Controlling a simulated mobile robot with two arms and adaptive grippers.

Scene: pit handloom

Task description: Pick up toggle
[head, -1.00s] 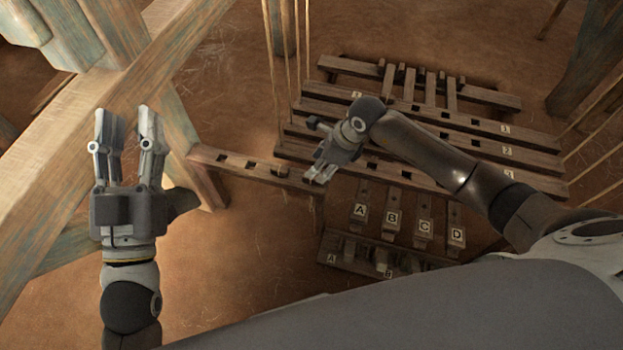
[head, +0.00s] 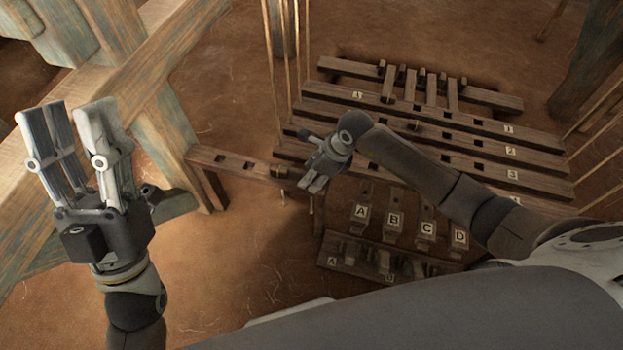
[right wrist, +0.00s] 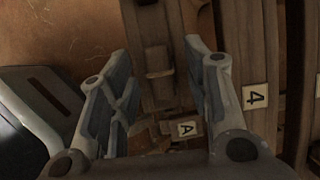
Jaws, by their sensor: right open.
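A small pale wooden crosspiece (right wrist: 159,73), which looks like the toggle, lies across a narrow wooden bar in the right wrist view. My right gripper (right wrist: 158,50) is open, with one finger on each side of that bar; I see no contact with the crosspiece. In the head view my right gripper (head: 314,184) is over the right end of the slotted beam (head: 235,163), and I cannot make out the toggle clearly there. My left gripper (head: 70,112) is open and empty, raised at the left.
Lettered treadle blocks (head: 361,213) and a lettered rack (head: 347,262) are close to the right gripper. Numbered slotted bars (head: 430,125) lie behind it. Taut cords (head: 273,60) hang nearby. A thick wooden frame beam (head: 150,75) stands at the left.

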